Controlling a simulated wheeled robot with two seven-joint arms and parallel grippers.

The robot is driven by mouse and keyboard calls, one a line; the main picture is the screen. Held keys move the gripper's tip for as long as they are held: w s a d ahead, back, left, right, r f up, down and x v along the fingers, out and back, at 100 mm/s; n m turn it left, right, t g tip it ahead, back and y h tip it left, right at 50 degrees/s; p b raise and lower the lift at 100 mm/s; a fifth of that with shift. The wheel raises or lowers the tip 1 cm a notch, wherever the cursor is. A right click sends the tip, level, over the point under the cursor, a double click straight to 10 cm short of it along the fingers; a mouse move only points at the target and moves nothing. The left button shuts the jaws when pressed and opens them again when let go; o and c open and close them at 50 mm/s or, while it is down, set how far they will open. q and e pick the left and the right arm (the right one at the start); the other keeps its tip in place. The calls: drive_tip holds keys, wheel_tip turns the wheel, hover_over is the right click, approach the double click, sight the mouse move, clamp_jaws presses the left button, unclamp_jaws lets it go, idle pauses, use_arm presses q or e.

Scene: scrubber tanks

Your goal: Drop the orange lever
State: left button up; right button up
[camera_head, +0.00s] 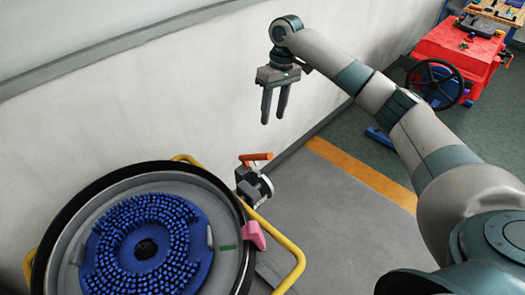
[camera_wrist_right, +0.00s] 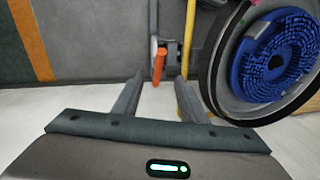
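The orange lever (camera_head: 256,157) sits on top of a grey metal valve (camera_head: 252,185) beside the round scrubber machine, and it lies roughly level. It also shows in the right wrist view (camera_wrist_right: 159,66), between and beyond the fingertips. My right gripper (camera_head: 274,120) is open and empty. It hangs fingers-down above and a little beyond the lever, near the wall, apart from it. Its two fingers show spread in the right wrist view (camera_wrist_right: 160,82). My left gripper is in neither view.
The scrubber (camera_head: 228,218) has a black rim, a blue bristle brush (camera_head: 190,245), a pink clip (camera_head: 254,235) and a yellow tube frame (camera_head: 300,262). A white wall (camera_head: 130,105) runs along the back. A red cart (camera_head: 460,45) and black handwheel (camera_head: 434,84) stand far right. Grey floor right of the valve is clear.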

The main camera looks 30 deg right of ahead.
sight(267, 156)
drive_tip(key=f+p, duration=0.1)
drive_tip(key=f, duration=0.4)
drive_tip(key=a+f+p, duration=0.1)
drive_tip(key=f+p, duration=0.1)
drive_tip(key=f, duration=0.4)
drive_tip(key=s+a+f+p, duration=0.1)
drive_tip(key=f+p, duration=0.1)
drive_tip(key=f, duration=0.4)
drive_tip(key=shift+a, duration=0.25)
clamp_jaws()
